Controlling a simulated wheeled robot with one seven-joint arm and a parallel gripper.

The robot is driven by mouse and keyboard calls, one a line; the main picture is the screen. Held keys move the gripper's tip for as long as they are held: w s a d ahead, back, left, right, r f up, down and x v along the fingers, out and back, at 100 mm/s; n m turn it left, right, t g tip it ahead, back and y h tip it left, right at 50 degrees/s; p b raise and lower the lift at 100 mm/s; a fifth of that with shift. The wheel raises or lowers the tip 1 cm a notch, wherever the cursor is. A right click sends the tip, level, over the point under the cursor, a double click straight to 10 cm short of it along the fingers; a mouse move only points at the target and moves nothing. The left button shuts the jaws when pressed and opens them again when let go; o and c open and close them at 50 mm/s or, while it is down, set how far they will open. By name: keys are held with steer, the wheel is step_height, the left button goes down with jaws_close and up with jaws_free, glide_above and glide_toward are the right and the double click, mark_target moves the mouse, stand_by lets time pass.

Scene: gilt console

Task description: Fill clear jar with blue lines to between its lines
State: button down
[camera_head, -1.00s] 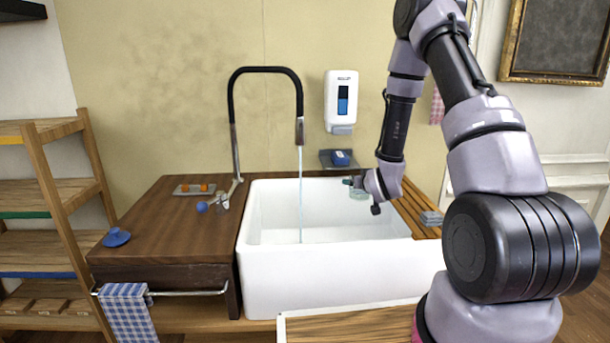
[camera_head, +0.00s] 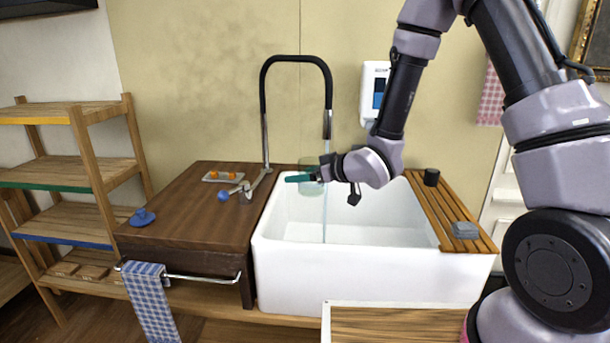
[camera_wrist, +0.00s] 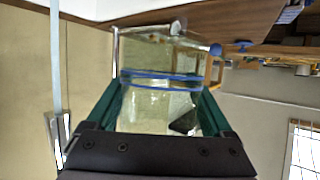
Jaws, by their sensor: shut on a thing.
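A clear jar with two blue lines (camera_wrist: 150,105) is between the green fingers of my gripper (camera_wrist: 160,110), which is shut on it. In the head view the jar (camera_head: 311,189) is over the left part of the white sink, close to the stream, with my gripper (camera_head: 302,178) partly covering it. A thin water stream (camera_head: 325,215) runs from the black tap (camera_head: 327,125) into the sink. In the wrist view, which is upside down, the stream (camera_wrist: 56,60) passes beside the jar, apart from it. I cannot tell any water level in the jar.
The white sink (camera_head: 370,270) has a wooden slatted rack (camera_head: 425,200) on its right with a grey block (camera_head: 465,230) and black cup (camera_head: 431,177). The wooden counter (camera_head: 190,215) at left holds a tray, small glassware and a blue lid-like piece (camera_head: 142,217).

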steer(key=w+d+f, duration=0.1)
steer(key=w+d, duration=0.1)
steer(key=w, duration=0.6)
steer(key=shift+f, duration=0.35)
stand_by(0.5)
steer(key=w+d, duration=0.2)
steer(key=w, duration=0.5)
stand_by(0.5)
steer(key=shift+w, duration=0.1)
stand_by(5.1)
